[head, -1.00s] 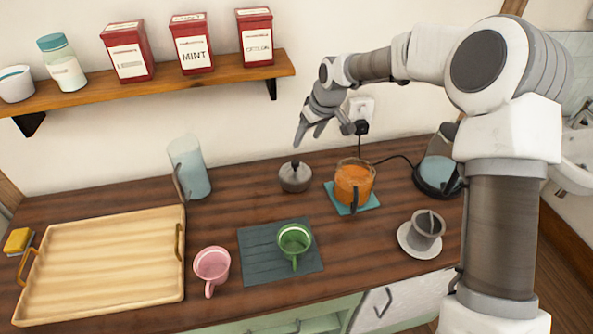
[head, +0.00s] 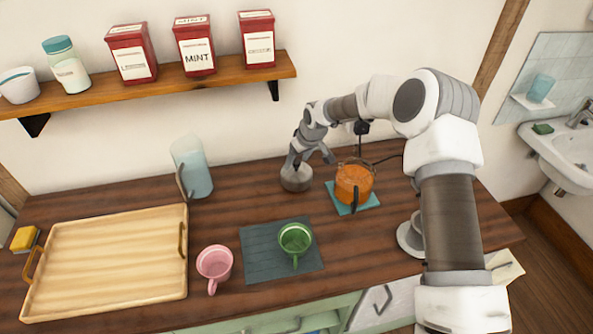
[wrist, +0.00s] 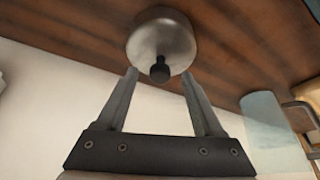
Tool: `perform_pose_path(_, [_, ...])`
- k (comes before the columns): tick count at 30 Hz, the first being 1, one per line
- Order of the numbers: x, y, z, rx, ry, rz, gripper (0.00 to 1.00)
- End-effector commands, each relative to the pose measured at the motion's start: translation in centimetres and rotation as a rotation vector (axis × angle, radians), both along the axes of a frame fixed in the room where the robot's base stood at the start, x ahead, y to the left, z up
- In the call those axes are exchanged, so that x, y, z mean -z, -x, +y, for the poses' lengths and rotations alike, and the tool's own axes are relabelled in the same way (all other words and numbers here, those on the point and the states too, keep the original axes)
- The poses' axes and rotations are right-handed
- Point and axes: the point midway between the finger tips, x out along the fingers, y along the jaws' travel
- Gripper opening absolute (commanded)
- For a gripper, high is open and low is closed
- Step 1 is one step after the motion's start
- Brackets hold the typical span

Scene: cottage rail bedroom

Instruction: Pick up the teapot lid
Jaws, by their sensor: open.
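The teapot lid (head: 296,180) is a small grey round lid lying on the wooden counter near the wall. In the wrist view the lid (wrist: 161,35) shows its dark knob pointing toward my gripper. My gripper (head: 297,163) is open and comes down over the lid from the wall side. In the wrist view the two fingertips of my gripper (wrist: 160,73) are spread to either side of the knob, with nothing held between them. The fingers partly hide the lid in the head view. The glass teapot (head: 353,184) with orange liquid stands on a teal mat, right of the lid.
A glass pitcher (head: 195,170) stands left of the lid, and it also shows in the wrist view (wrist: 268,125). A green mug (head: 295,240) on a dark mat (head: 262,262) and a pink mug (head: 214,264) are in front. A wooden tray (head: 105,265) fills the left. A shelf (head: 180,84) hangs above.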

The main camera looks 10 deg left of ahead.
Motion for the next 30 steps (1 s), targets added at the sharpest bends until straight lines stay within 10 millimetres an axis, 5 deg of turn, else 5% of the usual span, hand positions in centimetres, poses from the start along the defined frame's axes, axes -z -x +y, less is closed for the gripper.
perform_pose_path(8, [0.31, -0.11, 0.11, 0.0, 0.0, -0.001, 0.69])
perform_pose_path(20, [0.28, -0.1, 0.1, 0.0, -0.001, -0.001, 0.0])
perform_pose_path(30, [0.25, -0.12, 0.1, 0.0, 0.0, -0.001, 0.0])
